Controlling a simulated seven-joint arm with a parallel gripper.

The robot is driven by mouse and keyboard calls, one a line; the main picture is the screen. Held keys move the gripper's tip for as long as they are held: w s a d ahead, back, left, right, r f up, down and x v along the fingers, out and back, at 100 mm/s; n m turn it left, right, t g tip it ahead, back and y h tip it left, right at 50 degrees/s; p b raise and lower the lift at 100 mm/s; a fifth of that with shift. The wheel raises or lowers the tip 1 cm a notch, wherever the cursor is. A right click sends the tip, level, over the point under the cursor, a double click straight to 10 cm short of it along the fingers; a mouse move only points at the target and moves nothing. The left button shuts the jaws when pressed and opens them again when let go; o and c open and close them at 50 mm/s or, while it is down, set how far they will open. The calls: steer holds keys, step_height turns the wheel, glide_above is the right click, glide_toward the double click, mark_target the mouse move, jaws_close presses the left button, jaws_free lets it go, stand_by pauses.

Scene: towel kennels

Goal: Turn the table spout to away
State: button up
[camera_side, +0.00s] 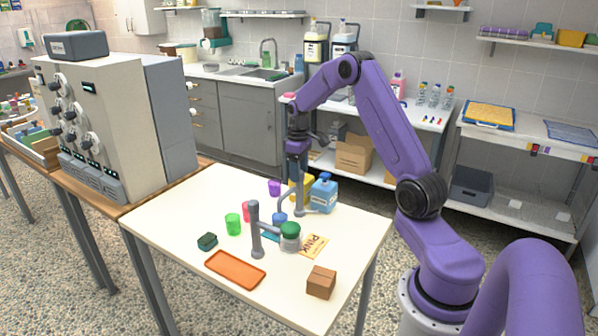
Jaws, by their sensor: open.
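A grey spout (255,230) stands on the front part of the white table (170,222). A second grey upright post (300,192) stands farther back, with a thin curved arm reaching left and down near a blue cup (279,219). I cannot tell which of these is the table spout of the task. My gripper (298,155) points down over the back post, close to its top. Its fingers are small here, and contact cannot be told.
A blue bottle (323,194) stands just right of the back post, with a yellow item behind. The table's left side is clear.

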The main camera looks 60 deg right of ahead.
steer(key=shift+f, duration=0.35)
jaws_close()
